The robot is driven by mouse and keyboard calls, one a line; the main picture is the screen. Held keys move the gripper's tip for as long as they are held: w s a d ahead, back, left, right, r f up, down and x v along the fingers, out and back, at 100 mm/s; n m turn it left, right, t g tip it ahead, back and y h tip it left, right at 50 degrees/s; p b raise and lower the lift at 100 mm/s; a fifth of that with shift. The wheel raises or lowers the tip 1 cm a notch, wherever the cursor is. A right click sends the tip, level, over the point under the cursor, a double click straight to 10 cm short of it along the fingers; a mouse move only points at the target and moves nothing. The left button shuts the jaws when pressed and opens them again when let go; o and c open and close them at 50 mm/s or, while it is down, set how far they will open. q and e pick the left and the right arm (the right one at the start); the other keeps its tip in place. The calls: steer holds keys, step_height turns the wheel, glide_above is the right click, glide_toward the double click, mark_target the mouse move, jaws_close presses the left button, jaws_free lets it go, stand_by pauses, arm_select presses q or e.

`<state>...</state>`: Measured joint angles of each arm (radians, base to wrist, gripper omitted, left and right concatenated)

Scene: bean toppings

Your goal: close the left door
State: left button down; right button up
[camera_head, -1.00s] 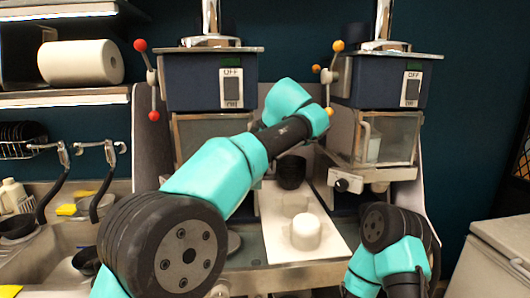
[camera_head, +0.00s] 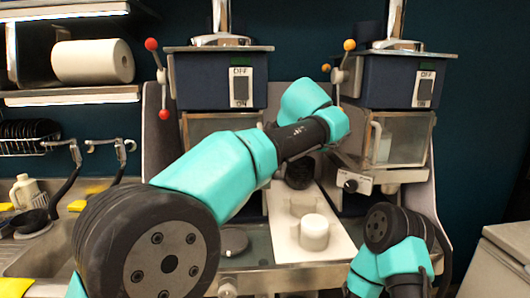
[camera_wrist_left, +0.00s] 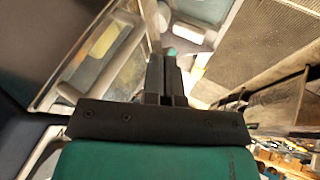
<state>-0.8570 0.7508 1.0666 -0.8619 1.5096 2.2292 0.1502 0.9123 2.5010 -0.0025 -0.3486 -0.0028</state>
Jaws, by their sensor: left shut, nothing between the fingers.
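The left machine's door (camera_head: 205,124) is a glass pane in a metal frame under the blue left housing. My left arm covers much of it, so I cannot tell whether it is open or closed. My left arm crosses in front, its wrist near the gap between the machines. The left gripper is hidden in the head view. In the left wrist view the left gripper (camera_wrist_left: 164,60) is shut and empty, with a glass panel (camera_wrist_left: 100,55) with a pale handle to its left; I cannot tell if they touch. My right gripper is not visible.
The right machine's glass door (camera_head: 402,138) has a white handle. A white cup (camera_head: 314,232) stands on a white tray (camera_head: 285,247), with a dark cup (camera_head: 299,172) behind it. A sink (camera_head: 40,255) is at left, a pale bin (camera_head: 497,262) at right.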

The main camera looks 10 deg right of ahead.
arm_select(q)
steer(key=d+v, duration=0.1)
steer(key=v, duration=0.9)
steer(key=shift+w, duration=0.35)
